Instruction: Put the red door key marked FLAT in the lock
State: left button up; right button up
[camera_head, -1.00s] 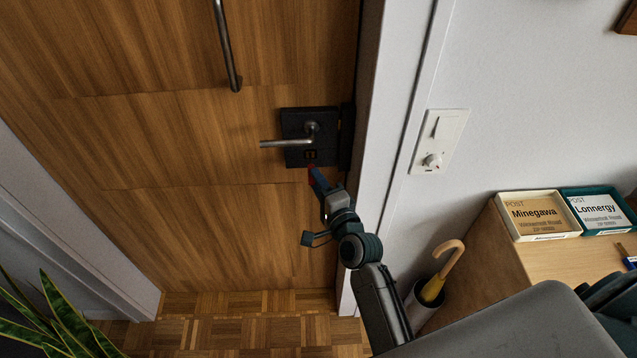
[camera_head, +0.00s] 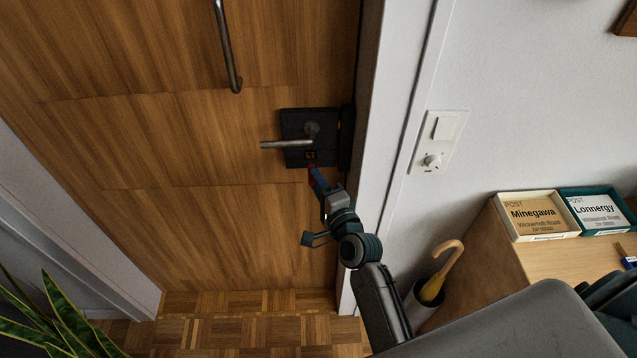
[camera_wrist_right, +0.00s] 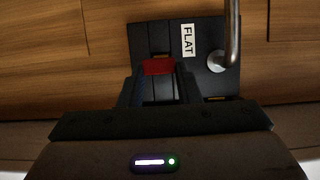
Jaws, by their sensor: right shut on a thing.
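The red key (camera_wrist_right: 158,66) is between the fingertips of my right gripper (camera_wrist_right: 160,84), which is shut on it. In the head view my right gripper (camera_head: 318,180) is just below the dark lock plate (camera_head: 294,125), with a bit of red at its tip. The plate carries a metal lever handle (camera_head: 286,143) and a small orange-edged lock (camera_head: 310,155). In the right wrist view a white label (camera_wrist_right: 188,39) reading FLAT is on the plate. The key's tip is at or close to the lock; whether it is inside is hidden. My left gripper does not show.
The wooden door (camera_head: 180,140) has a long pull bar (camera_head: 226,45) above. A white frame and a wall switch (camera_head: 438,142) are to the right. A cabinet (camera_head: 560,262) with post trays (camera_head: 540,236) and an umbrella stand (camera_head: 420,306) stand at the lower right; a plant (camera_head: 60,325) is lower left.

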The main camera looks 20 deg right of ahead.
jog(key=shift+w+d+p, duration=0.2)
jog(key=shift+w+p, duration=0.1)
jog(key=shift+w, duration=0.35)
jog(key=shift+w+d+p, duration=0.2)
jog(key=shift+w+p, duration=0.05)
jog(key=shift+w, duration=0.4)
jog(key=o, duration=1)
jog(key=s+d+b, duration=0.1)
jog(key=s+b, duration=0.1)
jog(key=s, duration=0.8)
jog(key=shift+s+d+b, duration=0.15)
jog(key=shift+s+b, duration=0.2)
